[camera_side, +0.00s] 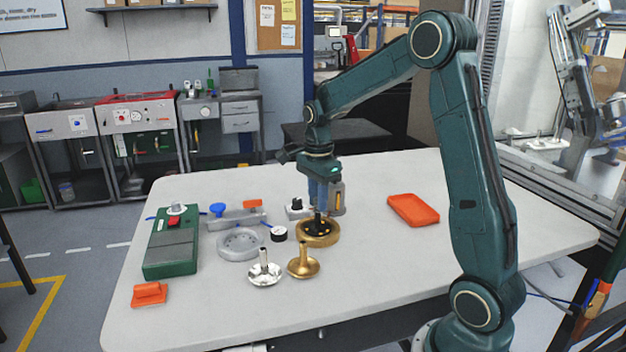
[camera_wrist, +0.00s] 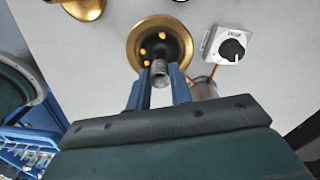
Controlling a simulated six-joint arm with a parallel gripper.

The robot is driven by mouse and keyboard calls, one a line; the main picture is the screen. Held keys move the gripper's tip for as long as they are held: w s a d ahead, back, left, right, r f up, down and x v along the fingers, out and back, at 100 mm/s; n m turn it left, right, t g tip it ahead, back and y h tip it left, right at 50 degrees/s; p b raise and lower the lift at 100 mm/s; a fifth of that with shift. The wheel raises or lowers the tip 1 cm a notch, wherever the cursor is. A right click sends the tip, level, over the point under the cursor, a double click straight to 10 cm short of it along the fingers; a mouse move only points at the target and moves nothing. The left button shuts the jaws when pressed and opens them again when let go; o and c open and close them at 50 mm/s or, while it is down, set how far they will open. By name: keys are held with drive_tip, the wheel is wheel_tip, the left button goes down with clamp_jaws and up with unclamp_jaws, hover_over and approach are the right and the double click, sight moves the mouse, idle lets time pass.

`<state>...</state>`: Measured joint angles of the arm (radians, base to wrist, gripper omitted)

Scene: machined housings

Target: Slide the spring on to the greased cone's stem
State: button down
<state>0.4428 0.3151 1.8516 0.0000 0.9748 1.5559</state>
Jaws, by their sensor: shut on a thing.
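My gripper (camera_wrist: 158,88), with blue fingers, is shut on a grey coil spring (camera_wrist: 160,72). Below it is a brass housing (camera_wrist: 133,44) with a black cone (camera_wrist: 160,46) inside, dotted with yellow grease. In the side view my gripper (camera_side: 318,207) points down over the brass housing (camera_side: 318,239), and a dark upright stem (camera_side: 318,228) shows under the fingers. The spring is not distinct there. I cannot tell whether the spring is around the stem or just above it.
A silver cone (camera_side: 265,272) and a brass cone (camera_side: 303,266) with upright stems stand in front. A dial switch (camera_wrist: 230,45) is close by. An orange tray (camera_side: 413,209) lies right, with clear table around.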

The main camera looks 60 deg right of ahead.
drive_tip(key=shift+f, duration=0.3)
idle(0.5)
drive_tip(key=c, duration=0.7)
unclamp_jaws()
drive_tip(key=shift+r, duration=0.15)
drive_tip(key=shift+r, duration=3.85)
